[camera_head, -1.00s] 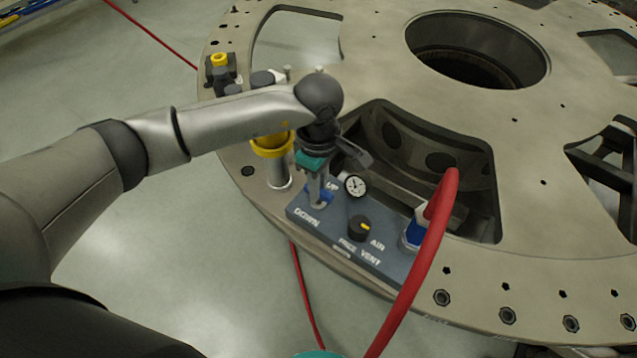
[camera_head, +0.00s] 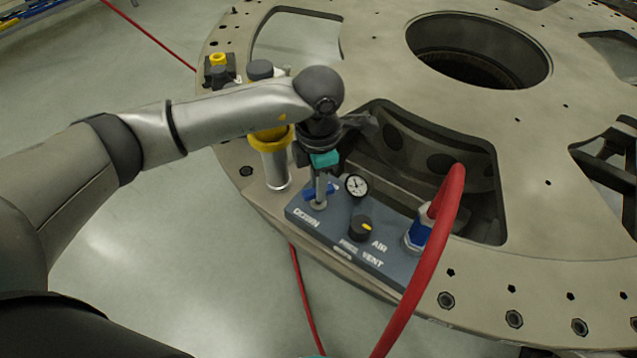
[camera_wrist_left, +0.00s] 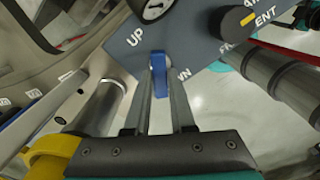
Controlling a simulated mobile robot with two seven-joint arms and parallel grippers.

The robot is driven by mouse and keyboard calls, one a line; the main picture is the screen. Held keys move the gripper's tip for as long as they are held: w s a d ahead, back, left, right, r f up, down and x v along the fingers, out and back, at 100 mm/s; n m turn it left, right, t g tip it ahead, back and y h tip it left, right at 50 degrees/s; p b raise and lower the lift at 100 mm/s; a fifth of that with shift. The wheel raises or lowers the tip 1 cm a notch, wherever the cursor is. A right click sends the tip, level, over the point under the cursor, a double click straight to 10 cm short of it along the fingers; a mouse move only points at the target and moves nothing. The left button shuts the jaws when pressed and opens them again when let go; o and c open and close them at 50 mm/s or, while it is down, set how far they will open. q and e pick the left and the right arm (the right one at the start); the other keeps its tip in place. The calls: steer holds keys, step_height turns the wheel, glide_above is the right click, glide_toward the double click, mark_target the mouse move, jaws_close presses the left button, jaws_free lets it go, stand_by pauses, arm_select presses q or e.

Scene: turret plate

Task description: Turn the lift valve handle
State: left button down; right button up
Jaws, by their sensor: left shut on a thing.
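The lift valve handle is a small blue lever on the grey-blue control panel (camera_head: 385,262), between the UP and DOWN labels. In the head view the blue handle (camera_head: 309,191) shows partly behind my left gripper (camera_head: 319,200), which reaches down onto it from above. In the left wrist view the handle (camera_wrist_left: 158,66) sits between the two narrow fingers of the left gripper (camera_wrist_left: 160,78), which is shut on it. The UP label shows in the wrist view but is hidden in the head view.
A pressure gauge (camera_head: 357,187) and black knob with a yellow mark (camera_head: 361,228) are close right of the handle. A red hose (camera_head: 433,248) rises from the panel's right end. A yellow-collared post (camera_head: 274,165) stands close left. The round metal plate (camera_head: 540,245) surrounds them.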

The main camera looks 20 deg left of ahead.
arm_select(q)
steer(key=n, duration=0.3)
steer(key=shift+n, duration=2)
steer(key=c, duration=0.8)
jaws_free()
steer(key=shift+o, duration=0.2)
steer(key=shift+r, duration=0.1)
step_height(320, 180, up, 15)
steer(key=shift+s, duration=0.1)
